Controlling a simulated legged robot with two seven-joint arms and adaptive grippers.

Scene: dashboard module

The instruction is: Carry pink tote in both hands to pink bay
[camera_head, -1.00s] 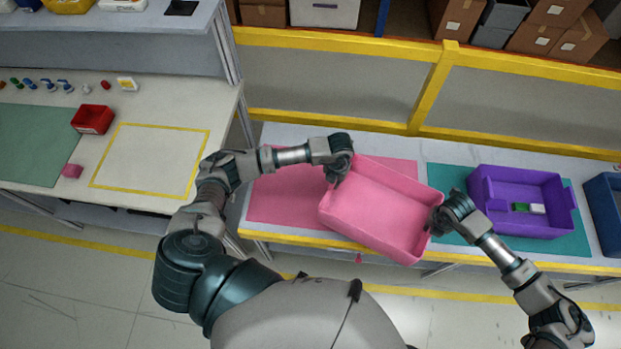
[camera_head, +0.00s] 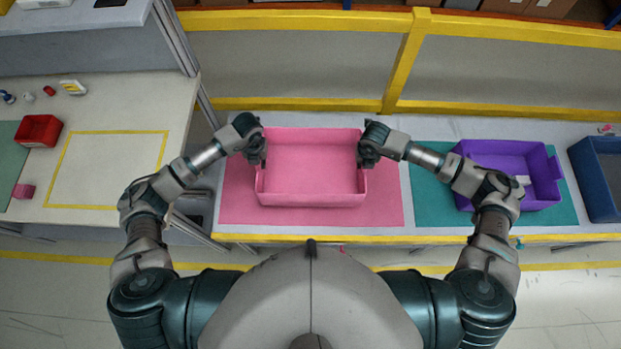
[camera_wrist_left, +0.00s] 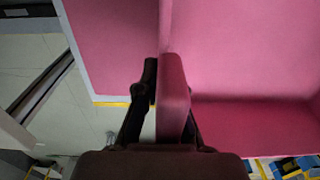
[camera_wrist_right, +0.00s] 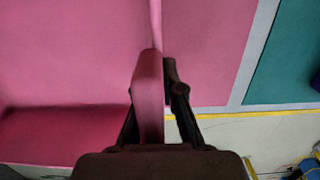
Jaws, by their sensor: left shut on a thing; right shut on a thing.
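The pink tote (camera_head: 312,170) is empty and squared up over the pink bay (camera_head: 388,205), a pink mat on the long bench. I cannot tell whether its base touches the mat. My left gripper (camera_head: 259,160) is shut on the tote's left side, and the left wrist view shows its fingers (camera_wrist_left: 168,105) around the pink grip. My right gripper (camera_head: 365,160) is shut on the right side, and the right wrist view shows its fingers (camera_wrist_right: 155,100) around that grip.
A purple tote (camera_head: 500,160) stands on a teal mat (camera_head: 428,200) to the right, with a blue bin (camera_head: 600,170) beyond. A side table at left has a red bin (camera_head: 38,131) and a yellow-outlined area (camera_head: 105,165). A yellow rail (camera_head: 300,104) runs behind the bench.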

